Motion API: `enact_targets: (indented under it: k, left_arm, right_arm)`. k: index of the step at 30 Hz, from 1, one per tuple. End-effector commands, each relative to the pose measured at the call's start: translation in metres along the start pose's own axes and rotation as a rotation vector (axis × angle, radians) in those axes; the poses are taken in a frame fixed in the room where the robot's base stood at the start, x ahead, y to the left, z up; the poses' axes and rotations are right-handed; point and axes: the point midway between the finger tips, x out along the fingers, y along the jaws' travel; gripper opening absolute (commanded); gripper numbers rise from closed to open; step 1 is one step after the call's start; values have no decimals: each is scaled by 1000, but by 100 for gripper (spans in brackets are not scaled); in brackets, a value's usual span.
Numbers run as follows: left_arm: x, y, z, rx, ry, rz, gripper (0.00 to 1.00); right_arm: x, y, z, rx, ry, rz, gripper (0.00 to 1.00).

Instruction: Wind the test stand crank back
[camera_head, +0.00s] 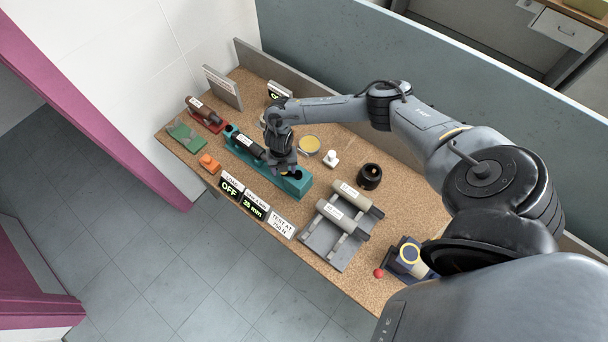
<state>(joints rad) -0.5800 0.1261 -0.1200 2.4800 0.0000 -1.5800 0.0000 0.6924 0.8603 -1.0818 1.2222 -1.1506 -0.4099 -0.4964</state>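The teal test stand (302,188) lies lengthwise near the front left of the bench. A dark cylinder with a white label (245,143) lies along it. My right gripper (284,170) points down at the stand's right end, at or just above it; I cannot tell whether it touches. The gripper and wrist cover that part of the stand, and I cannot make out a crank handle there. The fingers are too small and dark to show whether they are open or shut. My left gripper is not in view.
Display signs (254,206) reading OFF, 35 mm and TEST AT 750 N stand at the front edge. A grey rack (325,240) holds labelled cylinders. A blue device with a red ball (379,273) stands at right.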

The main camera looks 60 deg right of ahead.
Motion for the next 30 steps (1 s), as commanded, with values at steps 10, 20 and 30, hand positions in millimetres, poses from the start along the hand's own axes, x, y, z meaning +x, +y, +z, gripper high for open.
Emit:
enact_targets:
  k: [10, 20, 30]
  left_arm:
    - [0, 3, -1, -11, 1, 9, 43]
    - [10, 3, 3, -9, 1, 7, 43]
    - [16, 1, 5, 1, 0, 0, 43]
  right_arm:
    - [0, 0, 0, -1, 0, 0, 3]
    - [2, -1, -10, -218, 0, -1, 1]
    - [0, -1, -20, -424, 0, -2, 1]
